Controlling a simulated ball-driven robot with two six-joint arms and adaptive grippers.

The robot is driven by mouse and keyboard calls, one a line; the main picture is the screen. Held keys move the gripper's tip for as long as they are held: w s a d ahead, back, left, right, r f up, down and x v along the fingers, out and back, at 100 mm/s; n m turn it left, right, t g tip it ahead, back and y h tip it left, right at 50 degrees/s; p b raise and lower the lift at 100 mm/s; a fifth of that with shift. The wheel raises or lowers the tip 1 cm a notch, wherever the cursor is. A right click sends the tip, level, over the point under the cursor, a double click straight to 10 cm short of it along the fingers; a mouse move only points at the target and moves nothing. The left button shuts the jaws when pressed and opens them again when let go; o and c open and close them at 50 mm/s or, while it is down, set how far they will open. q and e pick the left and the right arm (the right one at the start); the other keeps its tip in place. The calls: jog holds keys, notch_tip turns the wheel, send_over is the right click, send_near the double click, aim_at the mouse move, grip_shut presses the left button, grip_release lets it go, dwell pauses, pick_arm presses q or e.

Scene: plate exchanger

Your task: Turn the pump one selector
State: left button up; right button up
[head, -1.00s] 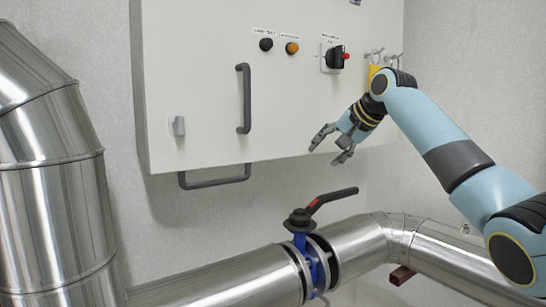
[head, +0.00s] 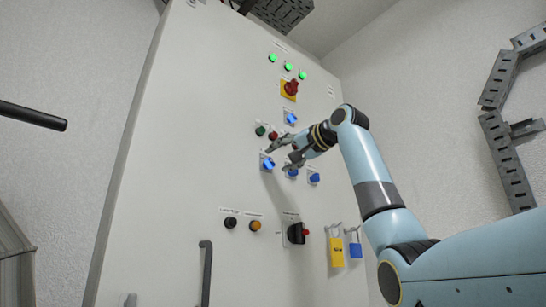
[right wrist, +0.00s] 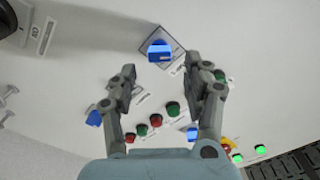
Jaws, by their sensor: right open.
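Several blue selector knobs sit on the tall pale cabinet (head: 215,120); their labels are too small to read, so I cannot tell which is pump one. In the head view the leftmost of the row, a blue selector (head: 267,165), is just beside my right gripper (head: 277,159). In the right wrist view a blue selector (right wrist: 159,50) on a square plate lies ahead, between the open fingertips of my right gripper (right wrist: 160,68). The fingers look apart from it, and nothing is held. My left gripper is not in view.
Close by are green and red buttons (head: 260,131), an upper blue selector (head: 291,118) and a red-yellow switch (head: 290,88). Below are a black rotary switch (head: 296,233), a yellow padlock (head: 336,251) and a blue padlock (head: 355,249). The cabinet's left side is clear.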

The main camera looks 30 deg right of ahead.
aim_at(273, 162)
jog(key=w+p, duration=0.1)
jog(key=w, duration=0.3)
jog(key=shift+w+a, duration=0.1)
jog(key=shift+a, duration=0.1)
grip_shut()
